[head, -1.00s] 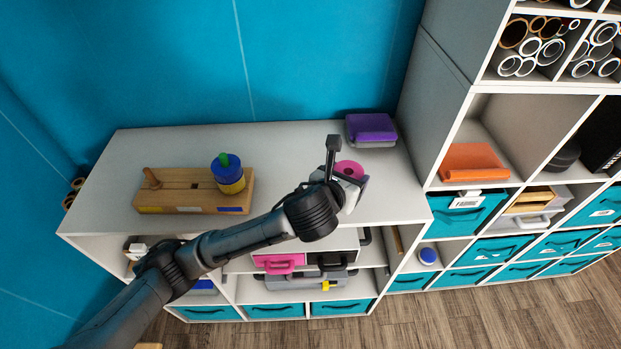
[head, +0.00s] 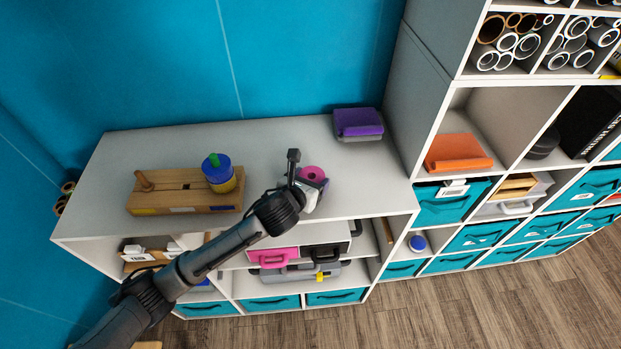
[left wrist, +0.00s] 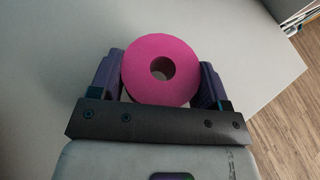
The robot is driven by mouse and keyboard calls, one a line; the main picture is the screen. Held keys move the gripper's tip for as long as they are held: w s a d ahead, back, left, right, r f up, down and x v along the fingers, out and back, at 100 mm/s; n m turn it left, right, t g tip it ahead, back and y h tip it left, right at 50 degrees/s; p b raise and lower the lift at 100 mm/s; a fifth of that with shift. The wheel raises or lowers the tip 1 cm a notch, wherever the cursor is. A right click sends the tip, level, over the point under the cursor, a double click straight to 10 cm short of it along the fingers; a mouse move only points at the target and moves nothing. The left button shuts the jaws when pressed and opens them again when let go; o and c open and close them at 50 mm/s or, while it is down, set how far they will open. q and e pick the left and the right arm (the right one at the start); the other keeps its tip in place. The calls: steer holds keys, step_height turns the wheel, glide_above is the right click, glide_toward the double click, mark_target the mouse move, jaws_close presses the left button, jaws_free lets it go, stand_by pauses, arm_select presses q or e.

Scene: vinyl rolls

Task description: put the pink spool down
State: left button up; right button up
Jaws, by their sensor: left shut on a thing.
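The pink spool (head: 313,174) is a round roll with a hole in its middle. It sits between the two fingers of my left gripper (head: 308,182), which is shut on it. In the left wrist view the pink spool (left wrist: 161,48) shows its flat face with a finger of my left gripper (left wrist: 161,75) on each side. The spool is over the white shelf top (head: 270,150), towards its front right part. I cannot tell whether it touches the surface. My right gripper is not in view.
A wooden peg block (head: 170,198) with a peg and a stack of blue and yellow spools (head: 220,176) stands on the left. A purple case (head: 358,123) lies at the back right. The shelf top between them is clear. A tall cubby unit (head: 440,110) rises on the right.

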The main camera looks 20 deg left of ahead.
arm_select(q)
steer(key=shift+f, duration=0.2)
steer(key=shift+f, duration=0.35)
steer(key=shift+f, duration=0.1)
steer(key=o, duration=1.1)
steer(key=shift+f, duration=0.15)
steer(key=shift+r, duration=0.25)
steer(key=v, duration=0.4)
steer(key=b+v, duration=0.1)
steer(key=v, duration=0.3)
steer(key=r+v, duration=0.1)
steer(key=v, duration=0.3)
steer(key=shift+r, duration=0.1)
